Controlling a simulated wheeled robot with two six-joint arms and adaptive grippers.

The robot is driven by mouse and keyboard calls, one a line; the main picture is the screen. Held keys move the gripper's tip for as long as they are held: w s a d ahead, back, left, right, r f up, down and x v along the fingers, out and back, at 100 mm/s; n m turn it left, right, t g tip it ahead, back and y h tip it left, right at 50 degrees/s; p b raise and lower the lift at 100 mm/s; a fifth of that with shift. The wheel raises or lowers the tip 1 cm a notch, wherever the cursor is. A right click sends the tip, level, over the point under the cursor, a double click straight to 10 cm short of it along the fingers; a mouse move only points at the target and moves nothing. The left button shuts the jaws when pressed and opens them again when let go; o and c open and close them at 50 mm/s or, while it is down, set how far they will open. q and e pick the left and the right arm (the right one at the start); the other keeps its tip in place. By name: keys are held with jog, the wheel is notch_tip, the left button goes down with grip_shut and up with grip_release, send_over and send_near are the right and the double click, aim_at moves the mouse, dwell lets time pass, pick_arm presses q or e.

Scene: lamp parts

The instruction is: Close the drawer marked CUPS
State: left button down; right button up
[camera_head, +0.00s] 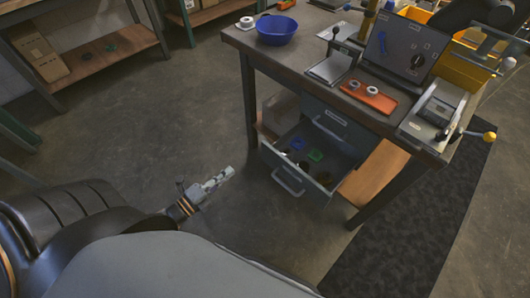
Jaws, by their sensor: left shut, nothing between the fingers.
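A grey drawer (296,187) stands pulled out under the workbench (306,67), with a handle on its front. Small items lie inside, among them a green one (315,155) and a blue one (297,143). A shut drawer front (338,124) with its own handle is above it. I cannot read a CUPS mark on either one. My left gripper (226,173) is shut and empty, in front of and to the left of the open drawer, apart from it. My right gripper is not in view.
A blue bowl (277,29), an orange tray (368,97) and machines with levers are on the benchtop. A dark mat (415,235) lies right of the bench. Shelves with boxes (38,50) stand at the back left. The floor left of the drawer is clear.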

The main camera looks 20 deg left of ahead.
pick_arm(q)
jog(key=b, duration=0.3)
send_near(263, 144)
jog(key=b+x, duration=0.1)
jog(key=x, duration=0.5)
jog(key=shift+d, duration=0.15)
jog(key=shift+w+d, duration=0.15)
jog(key=shift+w, duration=0.2)
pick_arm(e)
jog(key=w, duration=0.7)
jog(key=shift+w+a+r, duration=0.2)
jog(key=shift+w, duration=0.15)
pick_arm(q)
jog(key=shift+r, duration=0.1)
